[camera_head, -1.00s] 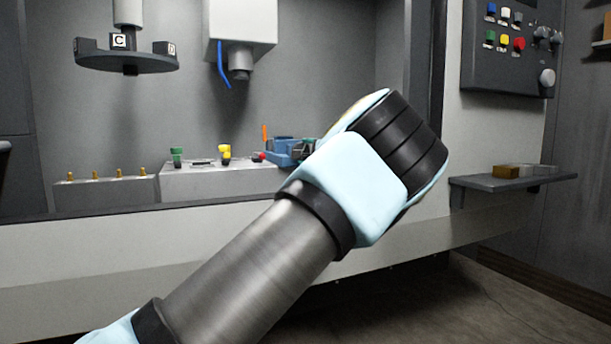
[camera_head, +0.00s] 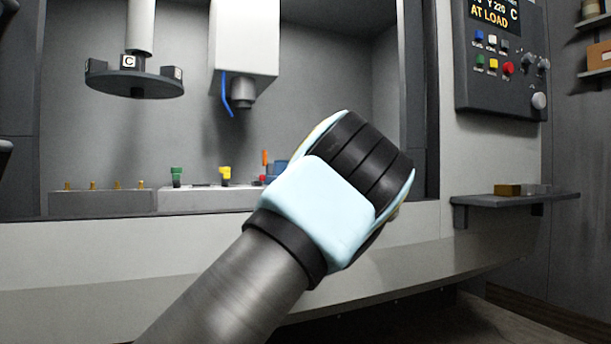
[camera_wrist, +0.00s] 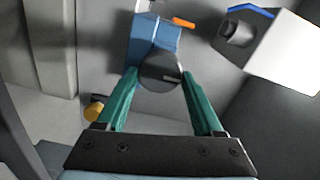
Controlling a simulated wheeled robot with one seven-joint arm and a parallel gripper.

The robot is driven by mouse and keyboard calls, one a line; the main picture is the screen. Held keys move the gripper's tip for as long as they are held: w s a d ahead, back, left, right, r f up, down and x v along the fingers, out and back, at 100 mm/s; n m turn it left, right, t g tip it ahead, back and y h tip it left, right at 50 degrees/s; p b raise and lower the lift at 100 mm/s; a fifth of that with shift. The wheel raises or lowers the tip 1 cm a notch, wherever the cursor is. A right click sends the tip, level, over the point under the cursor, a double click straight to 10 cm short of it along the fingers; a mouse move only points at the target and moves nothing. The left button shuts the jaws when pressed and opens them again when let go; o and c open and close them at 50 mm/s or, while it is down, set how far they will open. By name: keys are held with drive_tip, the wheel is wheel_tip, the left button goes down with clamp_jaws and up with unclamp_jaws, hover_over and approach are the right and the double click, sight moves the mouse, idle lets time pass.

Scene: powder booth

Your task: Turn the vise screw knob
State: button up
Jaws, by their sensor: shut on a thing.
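The blue vise (camera_wrist: 155,38) fills the top middle of the wrist view, with an orange part (camera_wrist: 184,22) beside it. Its dark round screw knob (camera_wrist: 161,68) faces me, with a pale mark on its face. My gripper (camera_wrist: 160,77) has its two green fingers on either side of the knob, shut on it. In the head view the vise (camera_head: 275,170) shows only as a blue sliver behind my arm. The knob and the fingertips are hidden there.
A white housing with a dark nozzle (camera_wrist: 238,33) is close on the right in the wrist view. In the head view a round hanging carrier (camera_head: 135,85) is at left. A control panel (camera_head: 500,75) and a shelf (camera_head: 515,198) are at right.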

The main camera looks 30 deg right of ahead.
drive_tip(key=shift+f, duration=0.1)
drive_tip(key=o, duration=1.4)
drive_tip(key=s, duration=0.3)
drive_tip(key=s+a+b, duration=0.1)
drive_tip(key=s, duration=0.6)
drive_tip(key=shift+s+a+b, duration=0.2)
drive_tip(key=shift+s+b, duration=0.15)
